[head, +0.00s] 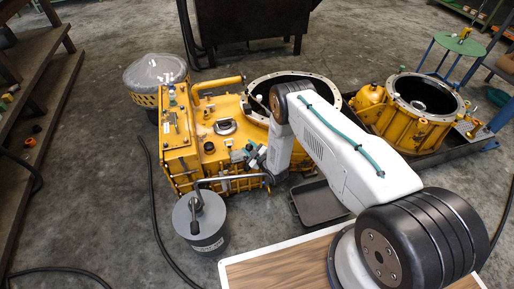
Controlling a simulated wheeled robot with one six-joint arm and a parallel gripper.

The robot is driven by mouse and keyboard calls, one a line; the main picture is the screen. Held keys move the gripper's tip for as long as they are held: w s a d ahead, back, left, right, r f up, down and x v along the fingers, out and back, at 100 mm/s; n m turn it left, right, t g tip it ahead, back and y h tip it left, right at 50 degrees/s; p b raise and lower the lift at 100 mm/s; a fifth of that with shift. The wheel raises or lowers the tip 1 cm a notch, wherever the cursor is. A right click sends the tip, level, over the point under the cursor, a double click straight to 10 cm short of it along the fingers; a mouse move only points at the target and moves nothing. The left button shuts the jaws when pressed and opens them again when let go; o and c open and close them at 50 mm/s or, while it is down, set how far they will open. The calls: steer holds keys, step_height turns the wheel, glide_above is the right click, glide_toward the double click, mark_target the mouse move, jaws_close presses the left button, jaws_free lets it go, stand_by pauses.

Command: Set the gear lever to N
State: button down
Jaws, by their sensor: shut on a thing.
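The yellow transmission housing (210,120) stands on the floor at the centre left, with a large round opening at its right end. My arm reaches over this opening from the lower right. My gripper (248,157) is low at the front side of the housing, small in the picture and partly behind my wrist. It is shut on a small part there, which looks to be the gear lever. The lever itself is mostly hidden, and its position and any N mark are too small to read.
A grey canister (202,240) with a bent pipe stands in front of the housing. A second yellow housing (412,130) is at the right, and a dark tray (318,203) lies between. A mesh-sided drum (156,72) stands behind left. A black hose crosses the floor at left.

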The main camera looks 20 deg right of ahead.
steer(key=shift+a+n, duration=0.5)
steer(key=shift+a, duration=0.4)
steer(key=c, duration=1)
jaws_free()
steer(key=shift+s+d, duration=0.15)
steer(key=shift+s, duration=0.2)
steer(key=v, duration=0.7)
steer(key=shift+r, duration=0.2)
